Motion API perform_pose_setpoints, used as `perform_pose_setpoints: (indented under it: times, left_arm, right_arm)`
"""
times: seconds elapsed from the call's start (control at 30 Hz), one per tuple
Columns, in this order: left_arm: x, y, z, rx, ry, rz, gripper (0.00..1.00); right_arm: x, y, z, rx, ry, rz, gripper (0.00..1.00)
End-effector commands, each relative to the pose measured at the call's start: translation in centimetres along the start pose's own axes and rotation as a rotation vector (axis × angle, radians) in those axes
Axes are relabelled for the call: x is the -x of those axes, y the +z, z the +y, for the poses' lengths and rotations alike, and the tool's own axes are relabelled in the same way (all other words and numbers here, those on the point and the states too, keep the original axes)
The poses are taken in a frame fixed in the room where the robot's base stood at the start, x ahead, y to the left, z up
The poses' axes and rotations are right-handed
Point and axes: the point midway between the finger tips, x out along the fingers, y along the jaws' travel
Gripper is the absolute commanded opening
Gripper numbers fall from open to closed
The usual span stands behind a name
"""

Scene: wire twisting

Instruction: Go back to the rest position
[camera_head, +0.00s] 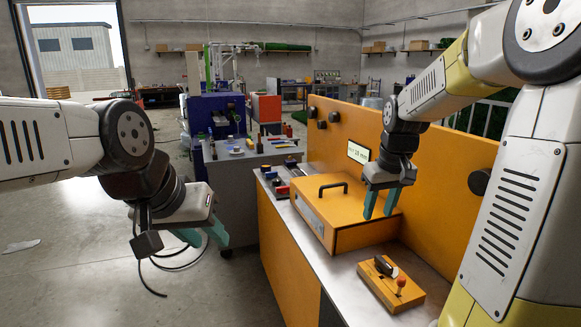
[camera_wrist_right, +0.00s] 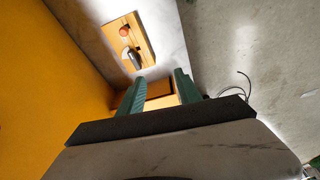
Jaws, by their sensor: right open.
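My left gripper (camera_head: 204,236) hangs at the left over the floor, with its two green fingers apart and nothing seen between them. My right gripper (camera_head: 380,204) is above the orange box machine (camera_head: 335,238) with the black handle, on the metal-topped bench. Its green fingers point down, apart and empty. In the right wrist view the fingers of my right gripper (camera_wrist_right: 157,92) are spread. Part of an orange surface shows behind them. I cannot tell whether the fingers touch the box.
A small orange block with a lever and red knob (camera_head: 391,283) sits at the bench's near end; it also shows in the right wrist view (camera_wrist_right: 127,42). An orange panel (camera_head: 450,160) with a small display stands along the bench's back. Several small tools lie on the grey table (camera_head: 245,155) behind.

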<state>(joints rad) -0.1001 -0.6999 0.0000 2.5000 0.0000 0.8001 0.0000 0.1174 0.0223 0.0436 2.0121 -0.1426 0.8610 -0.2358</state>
Motion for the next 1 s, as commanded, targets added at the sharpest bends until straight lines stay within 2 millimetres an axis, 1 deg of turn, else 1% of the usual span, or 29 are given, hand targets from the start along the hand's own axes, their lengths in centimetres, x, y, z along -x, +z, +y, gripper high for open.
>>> perform_pose_setpoints:
  times: [0.03,0.1,0.17,0.2,0.33,0.4,0.5,0.6,0.7,1.0]
  left_arm:
    - [0.0,0.0,0.0,0.0,0.0,0.0,0.36]
    - [0.0,0.0,0.0,0.0,0.0,0.0,0.36]
    - [0.0,0.0,0.0,0.0,0.0,0.0,0.36]
    - [0.0,0.0,0.0,0.0,0.0,0.0,0.36]
    - [0.0,0.0,0.0,0.0,0.0,0.0,0.36]
    - [0.0,0.0,0.0,0.0,0.0,0.0,0.36]
    - [0.0,0.0,0.0,0.0,0.0,0.0,0.36]
    - [0.0,0.0,0.0,0.0,0.0,0.0,0.36]
    - [0.0,0.0,0.0,0.0,0.0,0.0,0.36]
    - [0.0,0.0,0.0,0.0,0.0,0.0,0.36]
  right_arm:
    - [1.8,1.1,-1.2,-0.01,-0.001,0.033,0.41]
    - [3.5,2.6,-2.7,-0.031,-0.007,0.073,0.41]
    - [4.9,4.0,-4.0,-0.05,-0.014,0.108,0.41]
    - [5.7,5.0,-4.8,-0.063,-0.02,0.129,0.41]
    - [7.7,8.4,-7.3,-0.103,-0.048,0.2,0.41]
    - [8.4,10.1,-8.5,-0.125,-0.065,0.236,0.41]
    - [8.9,12.1,-9.8,-0.149,-0.089,0.277,0.41]
    - [9.2,13.6,-10.7,-0.167,-0.108,0.305,0.41]
    - [9.2,14.3,-11.2,-0.176,-0.119,0.319,0.41]
    - [9.2,14.6,-11.3,-0.181,-0.123,0.323,0.41]
